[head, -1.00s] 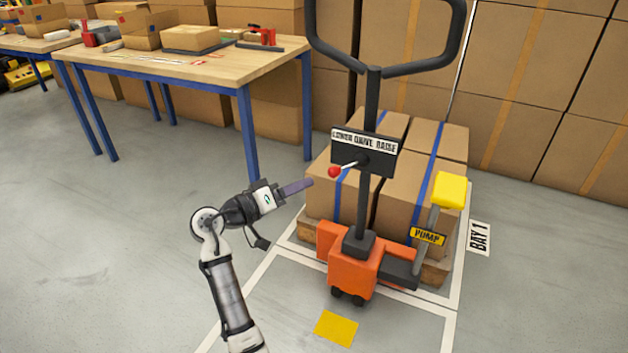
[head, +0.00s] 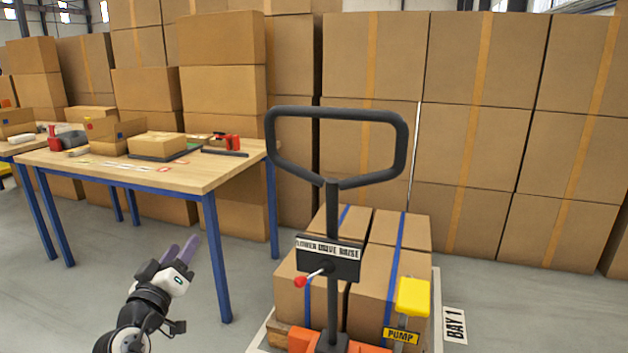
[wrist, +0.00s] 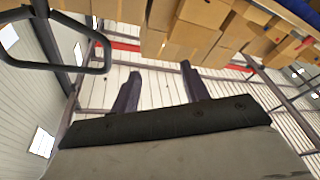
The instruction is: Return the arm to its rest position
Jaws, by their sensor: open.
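My gripper (head: 179,251) is at the lower left of the head view, in front of the wooden table and left of the pallet truck. Its purple fingers point up and to the right and hold nothing. In the wrist view, the two dark fingers (wrist: 157,88) stand apart with bare space between them. Most of my arm below the wrist is out of the head view.
A pallet truck (head: 333,237) with a black loop handle, red-knobbed lever (head: 300,281) and yellow pump pedal (head: 413,296) stands before a pallet of boxes (head: 402,230). A wooden table (head: 190,178) with blue legs is behind my gripper. Stacked boxes (head: 470,130) line the back.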

